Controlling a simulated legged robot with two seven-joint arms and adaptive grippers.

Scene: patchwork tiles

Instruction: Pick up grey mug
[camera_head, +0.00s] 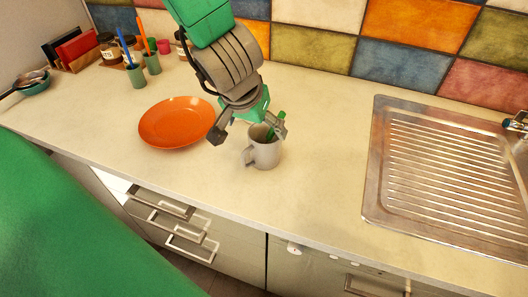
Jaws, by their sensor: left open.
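The grey mug (266,153) stands upright on the pale countertop, left of the sink, with its handle towards the left. My left gripper (248,134) is above it, open, with its fingers spread. One finger is left of the mug, above the counter. The other finger is at the right side of the mug's rim, with a green part of the gripper close to the rim. I cannot tell whether that finger touches the mug. My right gripper does not show.
An orange plate (177,121) lies left of the mug. A metal sink drainer (445,180) is on the right. Jars, green cups (137,76) and a small pan (33,82) stand at the back left. A tiled wall (400,62) closes the back. Counter (320,170) right of the mug is clear.

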